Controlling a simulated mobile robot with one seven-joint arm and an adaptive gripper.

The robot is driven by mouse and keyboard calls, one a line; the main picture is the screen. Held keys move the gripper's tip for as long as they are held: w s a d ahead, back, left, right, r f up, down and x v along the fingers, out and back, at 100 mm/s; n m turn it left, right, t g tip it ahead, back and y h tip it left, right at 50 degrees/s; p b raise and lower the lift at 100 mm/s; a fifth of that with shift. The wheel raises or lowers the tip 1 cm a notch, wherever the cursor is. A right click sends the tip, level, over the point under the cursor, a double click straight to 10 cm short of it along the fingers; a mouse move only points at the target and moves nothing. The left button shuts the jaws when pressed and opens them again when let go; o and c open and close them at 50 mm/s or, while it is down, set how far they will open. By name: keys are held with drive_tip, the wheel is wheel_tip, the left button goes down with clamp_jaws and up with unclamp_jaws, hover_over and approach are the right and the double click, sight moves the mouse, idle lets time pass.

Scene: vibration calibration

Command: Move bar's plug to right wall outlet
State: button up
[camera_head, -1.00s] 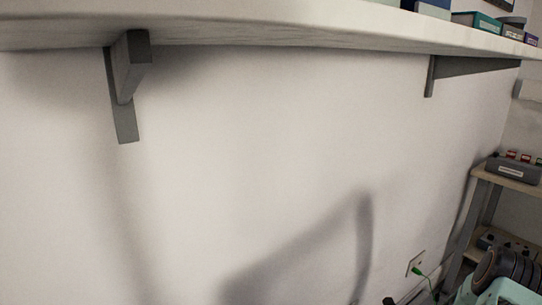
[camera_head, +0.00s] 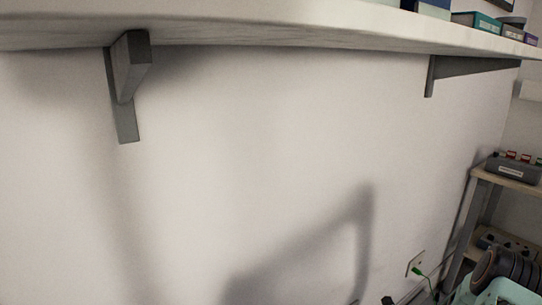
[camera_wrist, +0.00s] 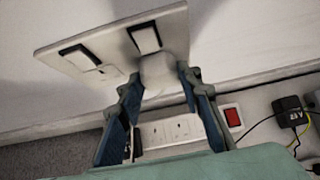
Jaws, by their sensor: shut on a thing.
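A white plug (camera_wrist: 157,74) sits between the fingertips of my gripper (camera_wrist: 162,82) in the wrist view. The gripper is shut on it, with one blue-lined finger on each side. The plug overlaps the lower edge of a white wall outlet plate (camera_wrist: 111,54), below the plate's right dark-framed part. I cannot tell whether its pins are in the plate. The white power bar (camera_wrist: 176,133), with sockets and a red switch (camera_wrist: 232,117), lies below, partly hidden by the fingers. In the head view my gripper does not show; only part of my arm is at the bottom right.
A black adapter (camera_wrist: 289,111) with a cable is right of the bar. A shelf (camera_head: 250,27) on brackets runs above. A rack (camera_head: 510,180) stands at the right.

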drive_tip(key=shift+w+a+r, duration=0.1)
drive_tip(key=o, duration=1.2)
drive_tip(key=p+v, duration=0.2)
drive_tip(key=v, duration=0.3)
drive_tip(key=shift+p, duration=0.3)
